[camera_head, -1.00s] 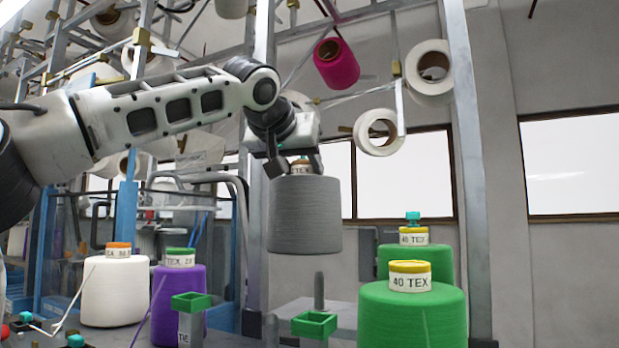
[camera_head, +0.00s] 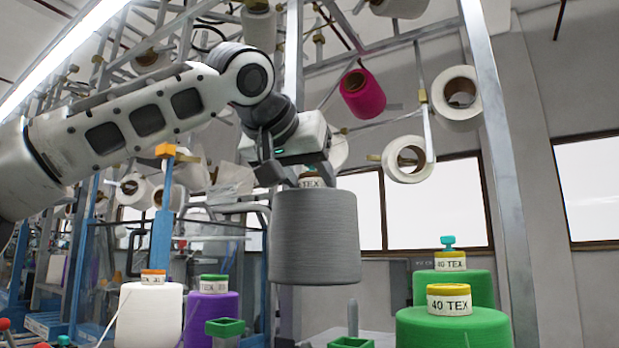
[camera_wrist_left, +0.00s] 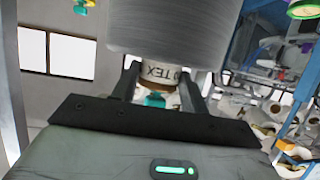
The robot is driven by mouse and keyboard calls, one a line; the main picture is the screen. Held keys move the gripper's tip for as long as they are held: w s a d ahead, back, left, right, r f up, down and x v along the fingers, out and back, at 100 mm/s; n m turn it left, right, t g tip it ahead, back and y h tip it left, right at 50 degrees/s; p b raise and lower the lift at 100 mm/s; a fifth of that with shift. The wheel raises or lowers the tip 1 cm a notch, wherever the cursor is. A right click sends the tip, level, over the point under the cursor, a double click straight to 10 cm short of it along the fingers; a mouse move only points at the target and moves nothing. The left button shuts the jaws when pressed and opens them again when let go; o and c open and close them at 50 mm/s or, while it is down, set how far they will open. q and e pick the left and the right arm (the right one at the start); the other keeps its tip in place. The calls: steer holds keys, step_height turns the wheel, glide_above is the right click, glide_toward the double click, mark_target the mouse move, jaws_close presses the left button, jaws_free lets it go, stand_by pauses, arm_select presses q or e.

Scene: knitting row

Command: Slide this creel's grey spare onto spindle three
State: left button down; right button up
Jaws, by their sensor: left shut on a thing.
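A grey yarn cone (camera_head: 315,237) hangs upright in the air in the head view, small end up. My left gripper (camera_head: 296,173) is shut on its narrow top, by the white TEX-labelled collar. In the left wrist view the grey cone (camera_wrist_left: 175,25) fills the top, with its label (camera_wrist_left: 160,74) between the two fingers. A bare metal spindle pin (camera_head: 352,318) stands below the cone, a little right of its middle, with a visible gap between them. The cone's underside is hidden. I cannot read which spindle the pin is. My right gripper is not in view.
Two green cones (camera_head: 455,328) stand at the lower right. A white cone (camera_head: 150,316) and a purple cone (camera_head: 211,318) stand at the lower left. Green square holders (camera_head: 225,328) stand low in front. A magenta cone (camera_head: 362,95) and white spools hang on the frame above.

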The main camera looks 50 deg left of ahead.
arm_select(q)
step_height(320, 180, up, 3)
steer(key=p, duration=0.2)
steer(key=shift+p, duration=0.4)
steer(key=shift+r+p, duration=1.55)
steer(key=shift+p, duration=0.15)
steer(key=shift+r+p, duration=0.3)
steer(key=shift+r, duration=0.35)
steer(key=shift+r+p, duration=0.35)
steer(key=shift+r, duration=3.05)
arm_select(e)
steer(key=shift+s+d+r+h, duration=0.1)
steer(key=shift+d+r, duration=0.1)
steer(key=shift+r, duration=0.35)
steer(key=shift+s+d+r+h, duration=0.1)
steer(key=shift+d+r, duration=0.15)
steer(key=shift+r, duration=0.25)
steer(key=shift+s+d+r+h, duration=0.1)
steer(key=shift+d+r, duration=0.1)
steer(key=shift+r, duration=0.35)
arm_select(q)
steer(key=shift+f, duration=0.1)
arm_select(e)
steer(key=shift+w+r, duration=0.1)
